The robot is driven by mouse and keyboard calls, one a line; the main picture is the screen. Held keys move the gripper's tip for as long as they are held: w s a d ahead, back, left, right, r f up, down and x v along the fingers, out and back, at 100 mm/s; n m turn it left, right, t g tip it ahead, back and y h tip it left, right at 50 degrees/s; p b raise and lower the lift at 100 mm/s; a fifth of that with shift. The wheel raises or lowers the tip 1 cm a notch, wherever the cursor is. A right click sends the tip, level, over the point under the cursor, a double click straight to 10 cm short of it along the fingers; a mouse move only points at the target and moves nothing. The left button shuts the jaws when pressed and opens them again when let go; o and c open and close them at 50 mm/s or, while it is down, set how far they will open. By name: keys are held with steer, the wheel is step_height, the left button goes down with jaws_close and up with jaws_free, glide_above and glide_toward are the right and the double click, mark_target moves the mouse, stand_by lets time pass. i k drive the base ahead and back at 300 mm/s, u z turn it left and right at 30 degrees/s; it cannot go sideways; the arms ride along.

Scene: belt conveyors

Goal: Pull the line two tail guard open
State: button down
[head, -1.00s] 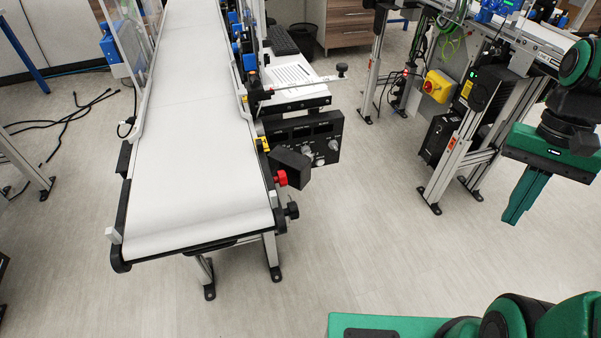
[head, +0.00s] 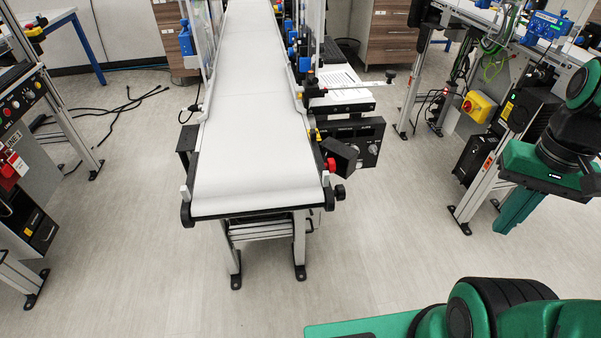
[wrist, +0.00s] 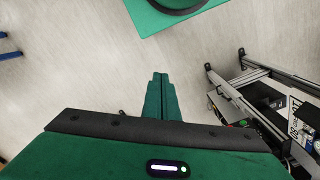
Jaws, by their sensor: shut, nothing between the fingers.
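A conveyor with a white belt (head: 258,130) stands ahead in the head view, its near end facing me with a black end frame (head: 262,213). Clear guard panels (head: 310,30) stand along its far part. No label readable here tells me which line it is, and I cannot make out a tail guard for certain. My gripper (head: 512,212) hangs at the right of the head view, fingers down, well away from the conveyor. In the wrist view my gripper (wrist: 160,80) shows its green fingers together over bare floor, with nothing between them.
A control cabinet with a red padlock (head: 12,168) stands at the left. A black control box (head: 352,145) with a red button (head: 331,164) juts from the conveyor's right side. Another frame with a yellow box (head: 478,106) stands at the right. Open floor (head: 130,250) lies in front.

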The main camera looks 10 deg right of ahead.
mark_target(344, 157)
steer(key=u, duration=1.35)
steer(key=k, duration=0.85)
steer(key=z, duration=0.65)
